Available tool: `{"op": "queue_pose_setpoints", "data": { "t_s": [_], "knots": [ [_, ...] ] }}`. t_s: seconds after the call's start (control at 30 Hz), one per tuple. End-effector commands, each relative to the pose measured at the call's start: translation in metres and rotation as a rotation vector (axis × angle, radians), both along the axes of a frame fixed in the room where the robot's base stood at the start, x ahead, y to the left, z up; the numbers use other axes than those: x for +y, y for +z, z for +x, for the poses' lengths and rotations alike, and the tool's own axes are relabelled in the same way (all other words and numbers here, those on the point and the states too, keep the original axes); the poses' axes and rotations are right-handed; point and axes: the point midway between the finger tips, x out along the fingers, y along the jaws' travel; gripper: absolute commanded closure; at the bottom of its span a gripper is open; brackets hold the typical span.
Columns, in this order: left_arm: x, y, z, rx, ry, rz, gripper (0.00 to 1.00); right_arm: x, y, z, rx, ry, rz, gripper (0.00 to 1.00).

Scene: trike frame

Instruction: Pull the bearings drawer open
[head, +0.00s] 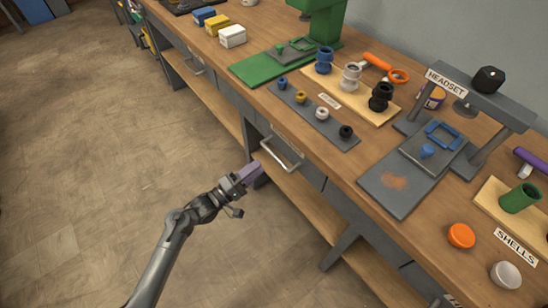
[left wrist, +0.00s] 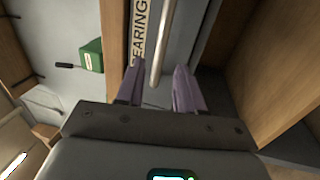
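The bearings drawer (head: 305,154) is under the edge of the workbench and looks shut. Its metal bar handle (head: 283,163) faces the aisle. My left gripper (head: 255,169) is just to the left of the handle, with its purple fingers pointing at the drawer. In the left wrist view, the two purple fingers (left wrist: 158,88) are apart, and the handle bar (left wrist: 163,40) appears in the gap between them. I cannot tell whether they touch it. The drawer's label (left wrist: 139,32), reading "BEARING" with its end cut off, is beside the bar. My right gripper is not in view.
The wooden workbench (head: 215,63) holds a grey tray of small parts (head: 309,111), a board with larger pieces (head: 374,106), and a grey headset stand (head: 470,95). A wooden lower shelf (head: 300,196) runs below the drawer. The floor (head: 90,150) beside the bench is clear.

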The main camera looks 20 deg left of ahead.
Motion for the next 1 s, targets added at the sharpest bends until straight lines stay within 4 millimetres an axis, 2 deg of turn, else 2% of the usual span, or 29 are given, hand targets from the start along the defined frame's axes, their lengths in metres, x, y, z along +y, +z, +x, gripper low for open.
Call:
{"op": "queue_pose_setpoints", "data": {
  "t_s": [0.3,0.5,0.93,0.97,1.0],
  "knots": [
    [-0.026,0.008,0.044,-0.002,0.000,-0.002,0.63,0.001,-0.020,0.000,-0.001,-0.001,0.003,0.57],
    [-0.037,0.012,0.061,0.000,0.000,-0.002,0.63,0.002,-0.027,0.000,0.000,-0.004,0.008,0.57],
    [-0.041,0.015,0.067,0.001,0.001,-0.002,0.63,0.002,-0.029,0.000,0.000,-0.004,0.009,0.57],
    [-0.041,0.015,0.067,0.001,0.001,-0.002,0.64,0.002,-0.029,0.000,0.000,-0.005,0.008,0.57],
    [-0.041,0.015,0.067,0.001,0.001,-0.002,0.71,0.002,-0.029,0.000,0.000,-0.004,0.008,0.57]
  ]
}}
